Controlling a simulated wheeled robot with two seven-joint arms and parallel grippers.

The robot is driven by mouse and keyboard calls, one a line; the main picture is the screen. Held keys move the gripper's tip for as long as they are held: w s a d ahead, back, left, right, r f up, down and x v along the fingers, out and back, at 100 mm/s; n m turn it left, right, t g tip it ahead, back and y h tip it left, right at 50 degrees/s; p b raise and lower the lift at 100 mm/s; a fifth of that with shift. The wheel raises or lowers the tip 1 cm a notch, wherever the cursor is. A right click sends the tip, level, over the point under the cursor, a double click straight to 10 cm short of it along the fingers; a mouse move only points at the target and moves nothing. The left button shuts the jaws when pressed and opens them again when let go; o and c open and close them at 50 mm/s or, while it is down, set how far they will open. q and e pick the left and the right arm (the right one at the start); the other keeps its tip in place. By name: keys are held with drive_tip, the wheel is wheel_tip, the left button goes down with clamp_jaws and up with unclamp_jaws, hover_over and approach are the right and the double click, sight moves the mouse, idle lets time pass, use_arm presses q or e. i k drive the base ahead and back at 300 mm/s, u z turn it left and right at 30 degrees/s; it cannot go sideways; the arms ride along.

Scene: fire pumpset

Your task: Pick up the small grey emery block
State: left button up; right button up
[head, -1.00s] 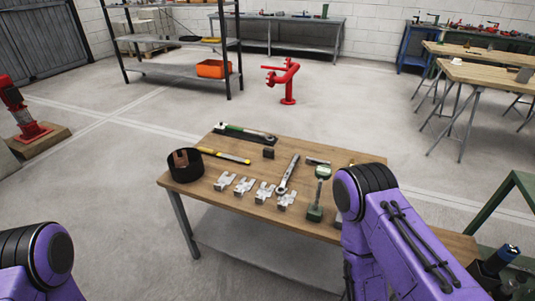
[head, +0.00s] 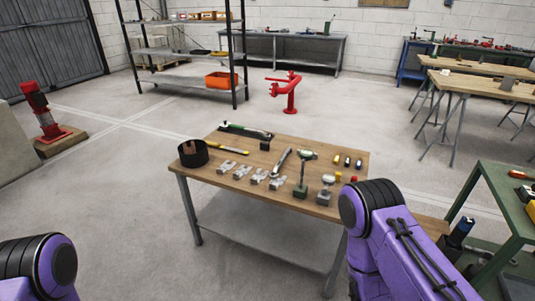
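A small dark grey block (head: 265,145), which looks like the emery block, sits near the far side of the wooden table (head: 230,156). It lies just below the green-and-black long tool (head: 245,131) and right of a yellow-handled tool (head: 228,149). Purple links of both my arms show at the bottom left and lower right. Neither gripper is in view, so I cannot see their fingers.
A black round container (head: 193,153) stands at the table's left end. Several metal brackets (head: 259,176), a wrench (head: 281,162) and a green tool (head: 302,178) lie nearer. A green cart (head: 500,215) stands at the right. Open floor surrounds the table's left side.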

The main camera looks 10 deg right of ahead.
sight(264, 146)
drive_tip(key=u, duration=0.85)
drive_tip(key=i, duration=1.3)
drive_tip(key=z, duration=0.25)
